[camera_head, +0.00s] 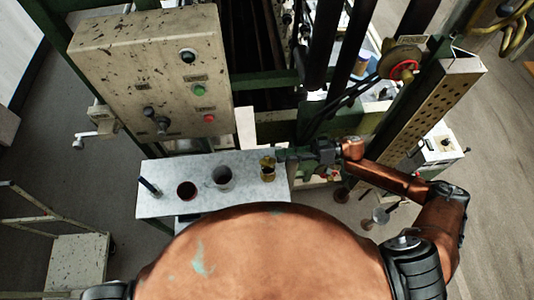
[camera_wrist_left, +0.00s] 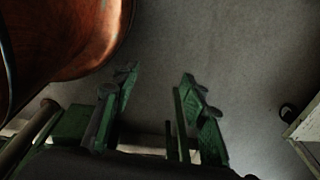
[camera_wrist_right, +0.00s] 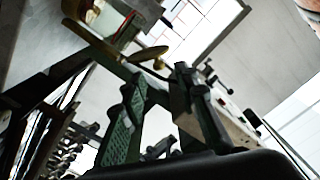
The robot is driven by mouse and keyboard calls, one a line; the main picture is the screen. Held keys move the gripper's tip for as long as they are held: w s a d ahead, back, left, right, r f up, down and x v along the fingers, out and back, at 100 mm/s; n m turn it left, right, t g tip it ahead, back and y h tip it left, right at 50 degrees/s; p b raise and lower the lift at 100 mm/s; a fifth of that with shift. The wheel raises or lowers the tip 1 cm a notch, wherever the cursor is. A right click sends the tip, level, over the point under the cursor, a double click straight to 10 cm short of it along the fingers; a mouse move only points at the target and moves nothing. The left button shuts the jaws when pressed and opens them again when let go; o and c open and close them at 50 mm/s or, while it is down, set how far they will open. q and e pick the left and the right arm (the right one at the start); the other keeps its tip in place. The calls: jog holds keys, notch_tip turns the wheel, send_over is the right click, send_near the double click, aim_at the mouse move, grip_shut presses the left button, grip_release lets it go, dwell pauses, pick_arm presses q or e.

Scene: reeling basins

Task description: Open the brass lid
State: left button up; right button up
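A small brass pot (camera_head: 267,175) stands near the right end of the pale table, with its brass lid (camera_head: 266,160) at its top. In the right wrist view the lid (camera_wrist_right: 148,54) shows as a thin tilted disc just beyond the fingertips. How far it is raised, I cannot tell. My right gripper (camera_head: 284,156) is beside the pot on its right. In its wrist view the right gripper's fingers (camera_wrist_right: 160,82) are apart, with nothing clearly held. My left gripper (camera_wrist_left: 158,78) is open and empty over the floor, outside the head view.
The pale table (camera_head: 205,208) also bears a grey cup (camera_head: 222,178), a dark-filled cup (camera_head: 187,190) and a dark blue stick-like item (camera_head: 149,187). A control box (camera_head: 150,75) stands behind it. A green machine frame (camera_head: 265,80) rises behind and right. A cart (camera_head: 78,260) stands at left.

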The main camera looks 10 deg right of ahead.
aim_at(268, 157)
jog(key=a+p, duration=0.1)
jog(key=a, duration=0.3)
jog(key=shift+w+a, duration=0.1)
jog(key=shift+a, duration=0.85)
jog(key=c, duration=0.5)
grip_shut()
pick_arm(q)
jog(key=shift+s+a+r, duration=0.15)
jog(key=shift+s+r, duration=0.5)
jog(key=shift+s, duration=0.3)
jog(key=shift+w, duration=0.15)
jog(key=shift+w, duration=0.45)
